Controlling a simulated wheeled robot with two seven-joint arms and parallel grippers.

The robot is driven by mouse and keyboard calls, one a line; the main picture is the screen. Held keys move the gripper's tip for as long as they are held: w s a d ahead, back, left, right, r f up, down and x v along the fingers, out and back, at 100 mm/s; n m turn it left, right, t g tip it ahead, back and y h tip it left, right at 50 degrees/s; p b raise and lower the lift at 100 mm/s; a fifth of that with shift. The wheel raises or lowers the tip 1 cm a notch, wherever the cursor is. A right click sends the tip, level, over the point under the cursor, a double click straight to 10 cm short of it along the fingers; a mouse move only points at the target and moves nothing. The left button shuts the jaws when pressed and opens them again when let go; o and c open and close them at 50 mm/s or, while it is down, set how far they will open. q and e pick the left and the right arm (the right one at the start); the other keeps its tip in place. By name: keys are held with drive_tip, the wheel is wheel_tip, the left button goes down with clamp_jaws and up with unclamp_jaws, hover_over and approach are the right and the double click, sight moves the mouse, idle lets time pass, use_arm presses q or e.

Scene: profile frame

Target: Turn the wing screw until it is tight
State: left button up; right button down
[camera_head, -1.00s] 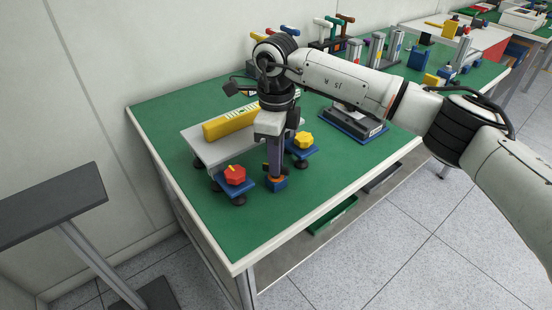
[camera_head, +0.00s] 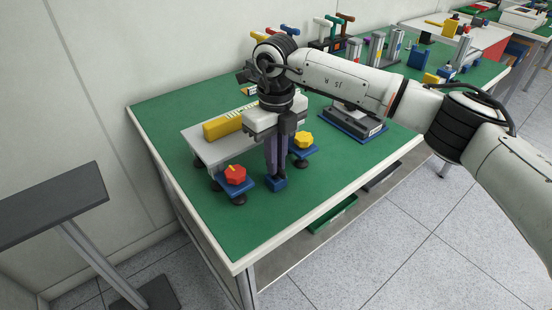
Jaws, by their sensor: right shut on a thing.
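My right gripper (camera_head: 277,166) points straight down in front of the grey fixture plate (camera_head: 222,149). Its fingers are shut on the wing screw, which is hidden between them. A small blue block (camera_head: 279,184) shows right below the fingertips on the green table. A red knob (camera_head: 235,175) on a blue foot stands to the left of the gripper. A yellow knob (camera_head: 303,140) on a blue foot stands to the right. My left gripper is out of view.
A yellow bar (camera_head: 222,128) lies on the plate. A black stand with a blue base (camera_head: 355,126) is to the right. The green table (camera_head: 210,221) is clear at the front left. A dark grey stand (camera_head: 50,205) is at far left.

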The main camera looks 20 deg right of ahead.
idle(0.4)
drive_tip(key=c, duration=1.8)
unclamp_jaws()
drive_tip(key=shift+c, duration=0.2)
drive_tip(key=shift+r, duration=0.1)
wheel_tip(320, 180, up, 10)
drive_tip(key=shift+r, duration=0.1)
